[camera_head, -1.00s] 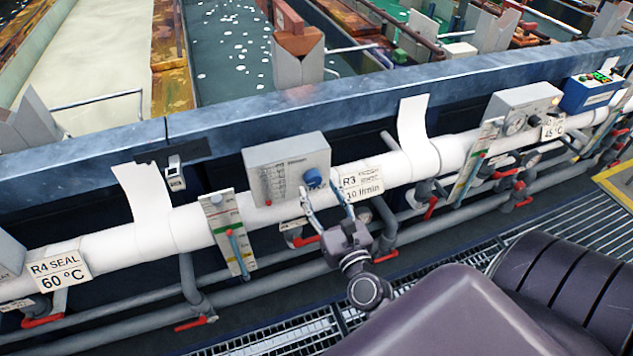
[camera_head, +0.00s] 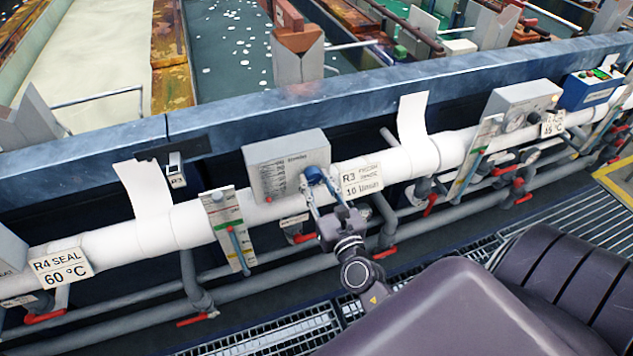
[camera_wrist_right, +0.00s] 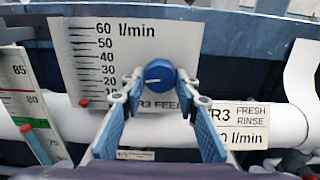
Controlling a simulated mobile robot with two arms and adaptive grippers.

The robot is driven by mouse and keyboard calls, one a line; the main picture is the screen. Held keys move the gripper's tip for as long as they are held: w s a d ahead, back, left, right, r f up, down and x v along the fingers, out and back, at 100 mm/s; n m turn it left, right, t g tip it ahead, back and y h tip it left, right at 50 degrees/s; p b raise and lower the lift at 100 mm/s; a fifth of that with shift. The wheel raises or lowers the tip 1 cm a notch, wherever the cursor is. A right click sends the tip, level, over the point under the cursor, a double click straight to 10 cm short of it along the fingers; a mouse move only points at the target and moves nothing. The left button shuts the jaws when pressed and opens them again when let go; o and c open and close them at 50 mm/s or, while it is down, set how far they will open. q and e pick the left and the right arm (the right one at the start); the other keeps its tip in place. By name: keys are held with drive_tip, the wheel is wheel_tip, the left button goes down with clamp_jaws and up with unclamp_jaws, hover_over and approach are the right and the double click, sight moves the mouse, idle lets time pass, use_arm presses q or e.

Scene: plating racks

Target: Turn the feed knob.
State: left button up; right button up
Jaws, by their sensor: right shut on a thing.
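The feed knob is a round blue knob (camera_wrist_right: 160,75) with a white mark, on the front of a grey flow box (camera_head: 270,180) mounted at the white pipe. The knob also shows in the head view (camera_head: 314,174). My right gripper (camera_head: 318,188) reaches up to it from below, and in the wrist view its fingertips (camera_wrist_right: 160,80) are shut on the knob from both sides. The box face carries an l/min scale (camera_wrist_right: 100,60) with a red marker near 10. The label under the knob is partly hidden by the fingers. My left gripper is not in view.
A tag (camera_head: 362,179) reading R3 fresh rinse, 10 l/min hangs right of the knob. A green and red gauge strip (camera_head: 231,230) stands to the left. Red-handled valves (camera_head: 198,319) and grey pipes run below. The tank rim (camera_head: 250,115) lies behind.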

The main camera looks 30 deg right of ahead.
drive_tip(key=shift+m+b, duration=0.55)
drive_tip(key=shift+m, duration=1.95)
drive_tip(key=o, duration=1.2)
drive_tip(key=shift+c, duration=0.2)
drive_tip(key=v, duration=1.2)
